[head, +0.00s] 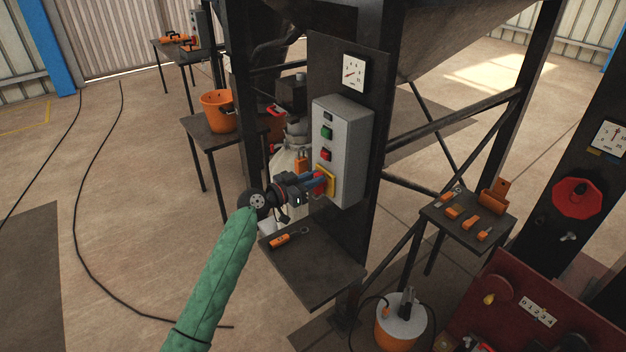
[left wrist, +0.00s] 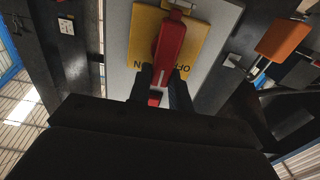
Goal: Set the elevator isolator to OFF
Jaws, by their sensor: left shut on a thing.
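The isolator is on the lower part of a grey control box (head: 343,150), with a yellow plate (head: 329,178) and a red handle (head: 319,184). The left wrist view shows the yellow plate (left wrist: 190,48) with upside-down ON and OFF lettering, and the long red handle (left wrist: 170,42) across it, slightly tilted. The handle covers part of the plate between the words. My left gripper (head: 314,184) reaches the handle from the left. In the left wrist view its fingers (left wrist: 159,88) are shut on the handle's near end. My right gripper is not in view.
Green and red buttons (head: 326,132) sit above the isolator. A dark shelf (head: 318,268) with an orange-tagged item (head: 280,241) juts out below. An orange padlock (head: 301,162) hangs beside the box. A small table (head: 468,215) with orange items stands right. Open floor lies left.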

